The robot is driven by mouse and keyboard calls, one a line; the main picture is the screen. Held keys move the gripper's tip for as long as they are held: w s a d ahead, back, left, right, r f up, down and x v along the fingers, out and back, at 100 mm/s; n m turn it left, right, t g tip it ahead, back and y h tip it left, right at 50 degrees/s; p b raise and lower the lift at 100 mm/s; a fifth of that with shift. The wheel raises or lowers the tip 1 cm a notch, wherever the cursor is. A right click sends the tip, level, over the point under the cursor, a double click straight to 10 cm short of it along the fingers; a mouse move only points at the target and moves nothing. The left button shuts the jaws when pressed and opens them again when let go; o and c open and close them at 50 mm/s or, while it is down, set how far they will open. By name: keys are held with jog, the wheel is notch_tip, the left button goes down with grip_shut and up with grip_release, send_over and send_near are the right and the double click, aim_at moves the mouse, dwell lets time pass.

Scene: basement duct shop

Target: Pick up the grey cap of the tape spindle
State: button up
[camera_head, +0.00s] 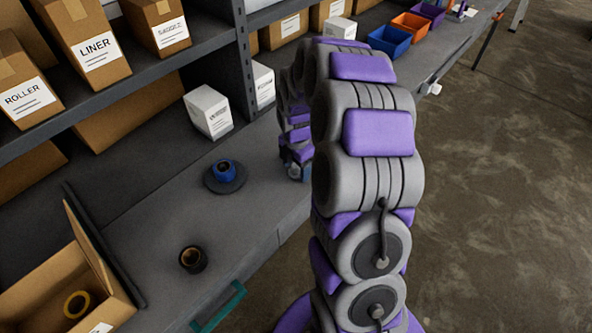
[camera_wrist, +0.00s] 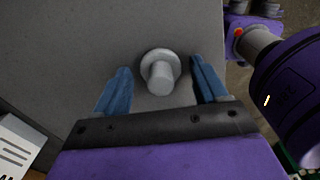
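The grey cap (camera_wrist: 160,75), a round flange with a short stub, sits on the grey bench top in the wrist view. My gripper (camera_wrist: 163,82) is open, with one blue finger on each side of the cap and a gap visible at both sides. In the head view my gripper (camera_head: 294,176) is low over the bench, right of the tape spindle, and the cap is mostly hidden there. The spindle has a dark round base (camera_head: 212,187) with a blue tape roll (camera_head: 226,171) on it.
A black tape roll (camera_head: 193,260) stands nearer on the bench. An open cardboard box (camera_head: 110,300) holds a yellow roll (camera_head: 76,304). A white carton (camera_head: 208,111) stands behind the spindle, below the shelf. A green handle (camera_head: 220,307) sticks out from the bench front.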

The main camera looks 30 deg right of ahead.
jog(key=shift+a, duration=0.1)
jog(key=c, duration=1)
jog(key=shift+o, duration=0.2)
jog(key=shift+r, duration=0.1)
